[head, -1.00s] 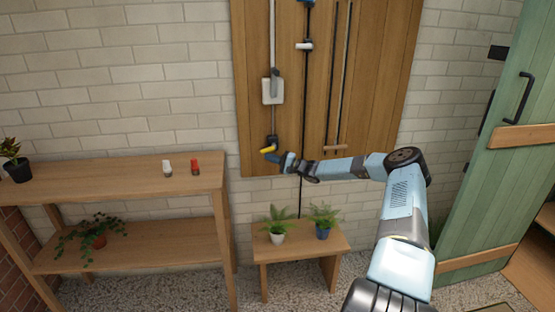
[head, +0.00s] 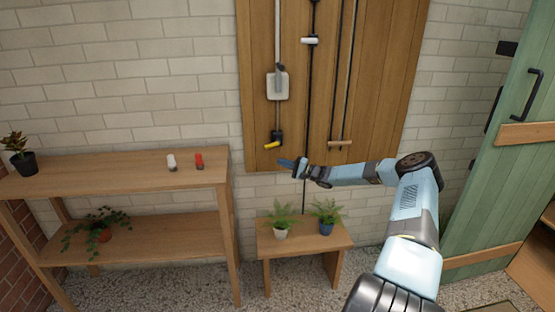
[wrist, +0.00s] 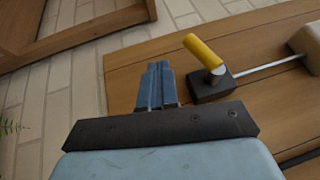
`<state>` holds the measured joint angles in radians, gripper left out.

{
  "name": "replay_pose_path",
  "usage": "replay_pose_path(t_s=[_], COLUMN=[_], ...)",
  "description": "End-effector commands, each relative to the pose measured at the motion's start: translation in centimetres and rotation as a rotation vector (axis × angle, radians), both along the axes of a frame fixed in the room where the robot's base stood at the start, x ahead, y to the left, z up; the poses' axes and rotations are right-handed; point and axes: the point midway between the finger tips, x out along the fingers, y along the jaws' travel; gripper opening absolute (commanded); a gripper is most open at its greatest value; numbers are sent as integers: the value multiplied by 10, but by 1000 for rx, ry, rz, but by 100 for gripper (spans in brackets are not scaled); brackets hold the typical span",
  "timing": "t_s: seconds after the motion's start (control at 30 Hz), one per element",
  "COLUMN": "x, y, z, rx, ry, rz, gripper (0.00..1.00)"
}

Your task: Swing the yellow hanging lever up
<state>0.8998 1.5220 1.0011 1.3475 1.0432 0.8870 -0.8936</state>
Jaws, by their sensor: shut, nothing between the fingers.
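The yellow lever (head: 272,145) sits on a small dark mount (head: 277,137) near the lower left of the wooden wall panel. Its yellow end points left and slightly down in the head view. In the wrist view the yellow lever (wrist: 203,51) sticks out from its dark block, right of my fingers. My gripper (head: 282,162) is shut and empty, just below and right of the lever. Its blue fingers (wrist: 157,84) are together in the wrist view, with a gap between them and the lever.
A grey rod runs up from the mount to a white box (head: 285,85). A black rod with a white handle (head: 310,40) and a wooden crossbar (head: 340,143) are to the right. A bench (head: 290,244) with two potted plants stands below; a shelf (head: 120,172) is left.

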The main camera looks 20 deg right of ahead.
Motion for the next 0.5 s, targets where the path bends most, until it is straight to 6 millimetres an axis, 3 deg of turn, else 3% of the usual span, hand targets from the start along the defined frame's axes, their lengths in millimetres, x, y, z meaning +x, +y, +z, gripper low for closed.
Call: replay_pose_path(t_s=[0.2, 0.5], x=[-25, -42], y=[-33, -55], z=[-7, -11], rx=[0, 0], ry=[2, 2], rz=[-1, 2], gripper=[0, 0])
